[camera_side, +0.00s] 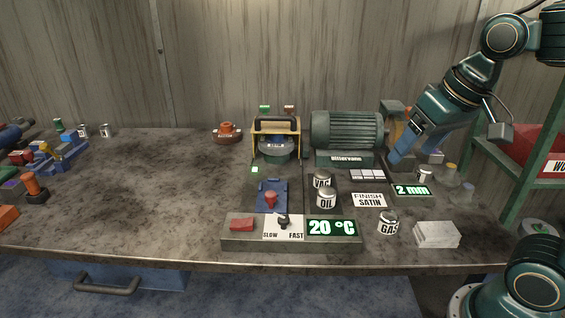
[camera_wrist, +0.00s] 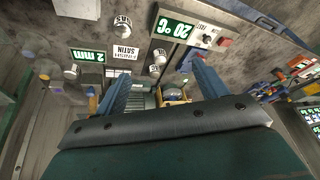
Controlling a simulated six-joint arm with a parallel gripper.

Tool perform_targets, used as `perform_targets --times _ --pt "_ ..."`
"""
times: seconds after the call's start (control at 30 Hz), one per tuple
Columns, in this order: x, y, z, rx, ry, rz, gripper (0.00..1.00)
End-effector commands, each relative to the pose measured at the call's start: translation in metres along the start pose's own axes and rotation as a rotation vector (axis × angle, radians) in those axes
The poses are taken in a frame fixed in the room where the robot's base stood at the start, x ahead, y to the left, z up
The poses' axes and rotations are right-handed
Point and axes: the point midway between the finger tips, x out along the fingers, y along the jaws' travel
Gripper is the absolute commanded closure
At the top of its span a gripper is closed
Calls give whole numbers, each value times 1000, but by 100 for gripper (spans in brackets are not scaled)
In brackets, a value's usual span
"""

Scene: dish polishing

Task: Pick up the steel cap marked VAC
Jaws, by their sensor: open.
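The steel cap marked VAC (camera_side: 322,179) stands on the workbench just behind the cap marked OIL (camera_side: 326,199), which partly covers its lower front. In the wrist view the VAC cap (camera_wrist: 154,71) shows between my fingers, close beside the OIL cap (camera_wrist: 160,56); its label is hard to read there. My gripper (camera_side: 398,155) is in the air to the right of and above the VAC cap, beside the motor. In the wrist view my gripper (camera_wrist: 162,88) has its two blue fingers wide apart with nothing held between them.
A GAS cap (camera_side: 388,223) and a pale block stack (camera_side: 436,234) stand at front right. Another cap (camera_side: 425,174) is behind the 2 mm display (camera_side: 411,190). The green motor (camera_side: 347,135) and control panel (camera_side: 290,232) flank the VAC cap. The bench's left middle is clear.

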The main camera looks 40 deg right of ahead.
Motion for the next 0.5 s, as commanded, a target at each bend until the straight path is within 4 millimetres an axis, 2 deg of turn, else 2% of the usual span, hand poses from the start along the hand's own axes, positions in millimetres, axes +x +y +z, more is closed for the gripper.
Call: perform_targets --times 0.1,0.27,0.5 --pt "5 -1 -27 97 -33 15 28" --pt "15 -1 -60 229 -73 38 28" --pt "38 2 -108 427 -129 78 28"
